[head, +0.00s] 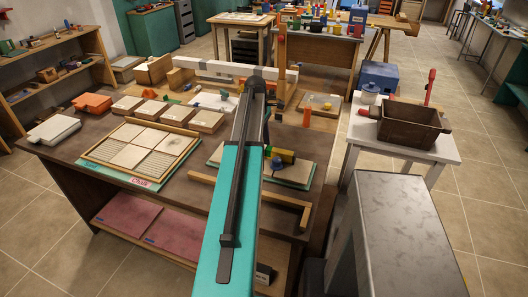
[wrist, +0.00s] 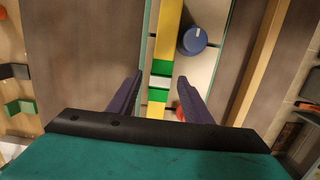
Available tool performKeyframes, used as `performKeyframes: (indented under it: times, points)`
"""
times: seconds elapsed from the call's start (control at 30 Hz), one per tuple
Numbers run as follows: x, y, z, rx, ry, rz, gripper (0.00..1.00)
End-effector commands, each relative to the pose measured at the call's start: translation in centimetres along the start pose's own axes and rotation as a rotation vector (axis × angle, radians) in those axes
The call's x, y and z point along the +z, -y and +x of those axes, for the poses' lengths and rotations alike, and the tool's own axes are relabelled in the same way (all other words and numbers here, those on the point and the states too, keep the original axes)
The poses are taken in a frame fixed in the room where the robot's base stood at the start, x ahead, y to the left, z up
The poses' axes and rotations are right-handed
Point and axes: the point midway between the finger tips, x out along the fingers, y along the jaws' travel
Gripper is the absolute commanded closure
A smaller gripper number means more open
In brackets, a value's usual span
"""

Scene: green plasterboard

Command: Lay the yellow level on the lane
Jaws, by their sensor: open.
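The yellow level (wrist: 168,30), a narrow yellow bar with green bands and a pale band, runs between my fingers in the wrist view. In the head view a yellow piece (head: 284,155), probably its end, shows right of my arm over a pale board (head: 299,172). My gripper (wrist: 160,88) is open, with one dark finger on each side of the bar. I cannot tell whether either finger touches it. My arm hides most of the level and the gripper in the head view. I cannot tell which strip is the lane.
A round blue knob (wrist: 195,38) stands close right of the level. A wooden rail (head: 250,200) runs along the bench's front right. A framed tray of pale tiles (head: 138,148) lies left on the bench. A dark brown bin (head: 410,125) stands on the white side table.

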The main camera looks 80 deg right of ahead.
Motion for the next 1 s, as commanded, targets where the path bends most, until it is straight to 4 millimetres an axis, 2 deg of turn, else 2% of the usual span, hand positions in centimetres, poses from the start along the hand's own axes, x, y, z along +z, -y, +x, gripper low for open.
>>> performKeyframes:
  times: [0.3,0.57,1.0]
  points:
    - [-0.04,0.02,-0.03,0.0,0.0,-0.001,0.56]
    - [-0.07,0.03,-0.04,0.0,0.0,-0.001,1.0]
    - [-0.05,0.0,-0.5,0.001,0.0,-0.001,1.0]
